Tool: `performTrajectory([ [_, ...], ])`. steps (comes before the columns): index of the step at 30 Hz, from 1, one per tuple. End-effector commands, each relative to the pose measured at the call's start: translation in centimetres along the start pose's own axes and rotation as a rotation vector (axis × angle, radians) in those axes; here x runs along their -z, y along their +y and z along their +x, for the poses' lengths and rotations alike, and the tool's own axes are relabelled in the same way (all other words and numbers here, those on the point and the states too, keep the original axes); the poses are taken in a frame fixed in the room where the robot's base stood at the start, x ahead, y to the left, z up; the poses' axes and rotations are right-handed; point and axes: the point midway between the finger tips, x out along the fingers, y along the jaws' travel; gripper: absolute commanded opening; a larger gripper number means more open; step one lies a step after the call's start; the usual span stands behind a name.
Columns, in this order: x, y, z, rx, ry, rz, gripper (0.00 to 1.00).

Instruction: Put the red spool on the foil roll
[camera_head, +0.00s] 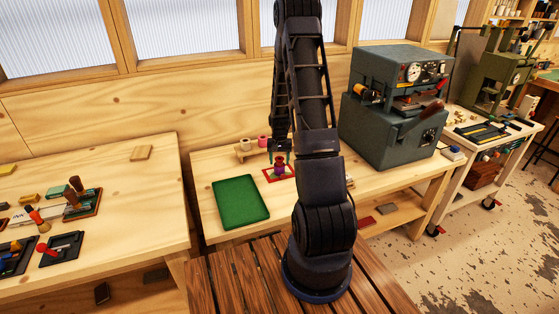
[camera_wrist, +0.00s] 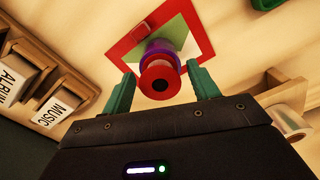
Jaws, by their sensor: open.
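The red spool (camera_wrist: 158,86) shows end-on in the wrist view, with a dark hole in its middle. A purple roll (camera_wrist: 160,47) shows just behind it along the same line, over a red-framed square (camera_wrist: 200,14). The red spool appears to sit on the purple roll; the contact between them is hidden. In the head view the small purple and red stack (camera_head: 279,168) stands on the red-framed square (camera_head: 267,178). My gripper (camera_head: 279,156) is open directly above it. In the wrist view its two teal fingers lie on either side of the spool, with visible gaps. Which item is the foil roll is unclear.
A green mat (camera_head: 240,202) lies left of the square. A pale roll (camera_head: 245,145) and a pink roll (camera_head: 263,141) stand behind on a wooden holder. A grey machine (camera_head: 395,115) stands to the right. A labelled wooden rack (camera_wrist: 45,80) shows in the wrist view.

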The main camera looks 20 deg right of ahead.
Motion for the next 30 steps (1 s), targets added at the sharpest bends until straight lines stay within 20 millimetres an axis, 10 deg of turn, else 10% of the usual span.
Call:
performTrajectory([
  [8, 0.0, 0.0, -1.2, 0.0, 0.001, 0.0, 0.6],
  [30, 0.0, 0.0, -12.0, 0.0, 0.001, 0.0, 0.6],
])
